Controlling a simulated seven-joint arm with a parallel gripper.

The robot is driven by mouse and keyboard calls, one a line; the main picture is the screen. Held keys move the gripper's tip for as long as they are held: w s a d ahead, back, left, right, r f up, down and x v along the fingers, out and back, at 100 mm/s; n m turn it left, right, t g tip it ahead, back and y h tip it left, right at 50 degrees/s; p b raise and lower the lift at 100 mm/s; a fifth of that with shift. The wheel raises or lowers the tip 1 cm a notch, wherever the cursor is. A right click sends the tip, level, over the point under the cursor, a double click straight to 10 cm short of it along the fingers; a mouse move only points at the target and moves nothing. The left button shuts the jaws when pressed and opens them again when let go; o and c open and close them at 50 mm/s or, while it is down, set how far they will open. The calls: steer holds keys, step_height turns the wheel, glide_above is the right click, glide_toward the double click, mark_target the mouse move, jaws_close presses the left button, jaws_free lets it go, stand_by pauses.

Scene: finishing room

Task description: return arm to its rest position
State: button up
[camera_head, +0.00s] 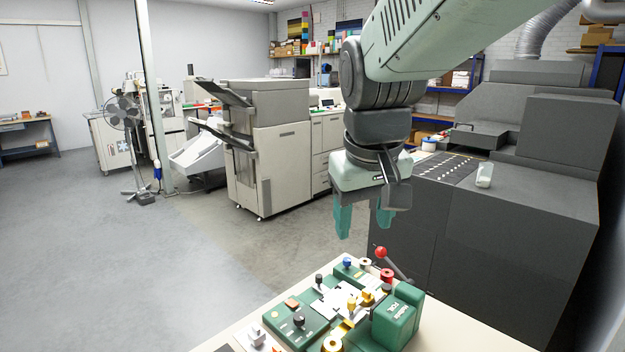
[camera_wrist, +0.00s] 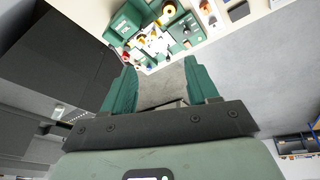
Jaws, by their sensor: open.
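My gripper (camera_head: 362,220) hangs from my arm above the far side of the worktable, its two green fingers pointing down. The fingers are apart with nothing between them. In the wrist view the gripper (camera_wrist: 163,82) also shows open, with grey floor and the table edge beyond the fingers. A green machine (camera_head: 398,318) with several coloured knobs and a red-ball lever stands on the pale table (camera_head: 455,330), below and apart from the gripper. It also shows at the top of the wrist view (camera_wrist: 128,22).
A large dark machine (camera_head: 480,235) stands close behind and right of my gripper, with a small clear cup (camera_head: 485,175) on top. A beige printer (camera_head: 268,150) stands farther back. A fan (camera_head: 125,115) is at far left. The left floor is open.

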steer(key=s+d+m+t, duration=0.2)
steer(key=s+d, duration=0.1)
steer(key=s, duration=1.3)
steer(key=shift+s+d+r+m, duration=0.2)
steer(key=shift+s+d+m, duration=0.1)
steer(key=shift+d+m, duration=0.1)
